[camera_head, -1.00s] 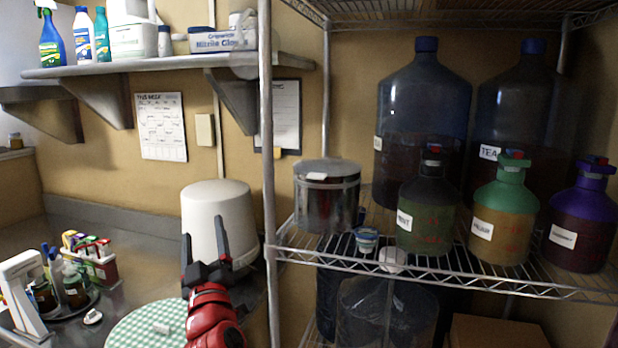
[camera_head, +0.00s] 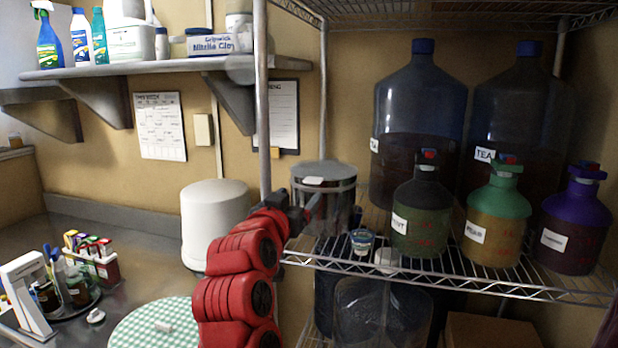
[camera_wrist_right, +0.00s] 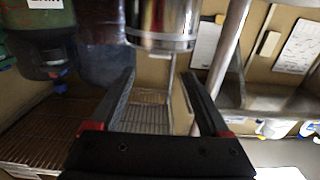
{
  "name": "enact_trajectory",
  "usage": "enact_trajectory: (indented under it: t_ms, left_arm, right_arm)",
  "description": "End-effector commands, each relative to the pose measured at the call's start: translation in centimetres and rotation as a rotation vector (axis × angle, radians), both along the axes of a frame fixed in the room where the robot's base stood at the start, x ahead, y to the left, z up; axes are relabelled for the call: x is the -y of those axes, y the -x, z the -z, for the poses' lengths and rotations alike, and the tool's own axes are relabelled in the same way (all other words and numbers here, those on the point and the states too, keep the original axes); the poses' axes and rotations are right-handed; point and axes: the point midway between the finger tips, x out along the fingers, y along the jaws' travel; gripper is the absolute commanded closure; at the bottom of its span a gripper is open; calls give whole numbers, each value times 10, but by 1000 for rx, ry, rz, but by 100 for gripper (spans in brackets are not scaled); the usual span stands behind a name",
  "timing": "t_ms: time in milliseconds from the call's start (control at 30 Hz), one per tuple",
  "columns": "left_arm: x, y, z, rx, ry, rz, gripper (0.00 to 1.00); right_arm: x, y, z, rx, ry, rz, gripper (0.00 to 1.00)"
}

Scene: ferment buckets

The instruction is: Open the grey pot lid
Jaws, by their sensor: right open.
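The grey pot (camera_head: 340,208) is a shiny metal cylinder on the wire shelf. Its grey lid (camera_head: 323,171) sits on top with a small white patch on it. My right gripper (camera_head: 318,212) is in front of the pot at its left side and hides part of its body. In the right wrist view the gripper (camera_wrist_right: 160,72) is open and empty, its two fingers spread on either side of the pot's line. The pot (camera_wrist_right: 162,18) shows at the top edge there, beyond the fingertips. I cannot tell whether a finger touches it. My left gripper is not in view.
The wire shelf (camera_head: 450,277) also holds a small tub (camera_head: 362,240), a green-brown jug (camera_head: 420,215), a green-topped jug (camera_head: 495,215) and a purple jug (camera_head: 572,230). A shelf post (camera_head: 263,100) stands left of the pot. A white bucket (camera_head: 214,225) is on the counter.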

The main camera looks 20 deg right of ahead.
Motion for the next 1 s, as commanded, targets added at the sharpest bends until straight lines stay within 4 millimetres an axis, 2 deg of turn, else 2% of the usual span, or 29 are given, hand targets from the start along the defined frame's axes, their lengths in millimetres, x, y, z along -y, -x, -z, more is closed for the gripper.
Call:
enact_trajectory:
  t_ms: [33,100,333,500,800,1000]
  left_arm:
    - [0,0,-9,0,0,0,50]
    - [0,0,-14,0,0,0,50]
    - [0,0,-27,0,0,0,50]
    - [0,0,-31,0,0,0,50]
    - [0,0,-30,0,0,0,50]
    - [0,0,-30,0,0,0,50]
  right_arm:
    - [8,-10,-4,-2,1,5,20]
    - [18,-24,-3,-7,-1,5,20]
    - [39,-57,-3,-1,1,1,20]
    - [46,-68,-1,1,1,0,20]
    - [47,-70,0,2,2,-1,20]
    - [47,-70,0,2,1,-1,56]
